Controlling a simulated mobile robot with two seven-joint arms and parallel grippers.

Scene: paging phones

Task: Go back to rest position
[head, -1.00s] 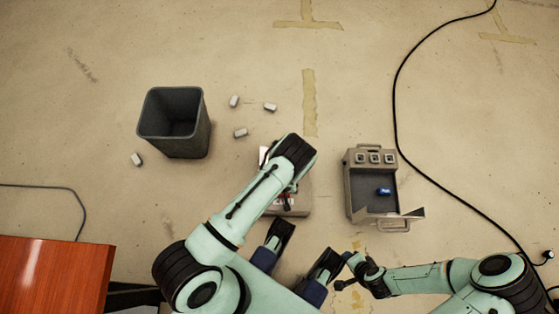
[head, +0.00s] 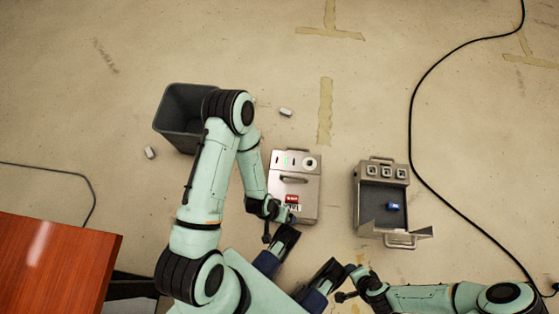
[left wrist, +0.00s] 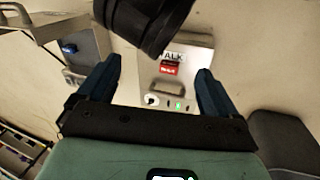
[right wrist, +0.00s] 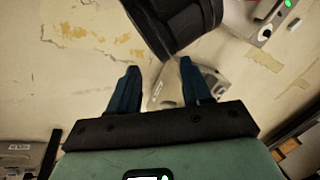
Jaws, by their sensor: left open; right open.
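My left gripper (head: 279,226) hangs at the near edge of a grey metal device (head: 310,180). Its jaws are apart and nothing is between them. The device has a green light and a red part (head: 292,198). In the left wrist view the red part (left wrist: 169,68) shows with "TALK" lettering beside it, beyond the open blue fingers (left wrist: 150,85). My right gripper (head: 345,280) is open and empty above the floor, below and left of an open grey case (head: 358,205). In the right wrist view its fingers (right wrist: 157,85) are apart. A small blue item (head: 392,206) lies in the case.
A dark bin (head: 175,125) stands at the upper left, partly behind my left arm. Small white pieces (head: 285,112) lie on the floor near it. A black cable (head: 412,120) curves along the right. A red-brown surface (head: 50,270) fills the lower left. The upper floor is mostly clear.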

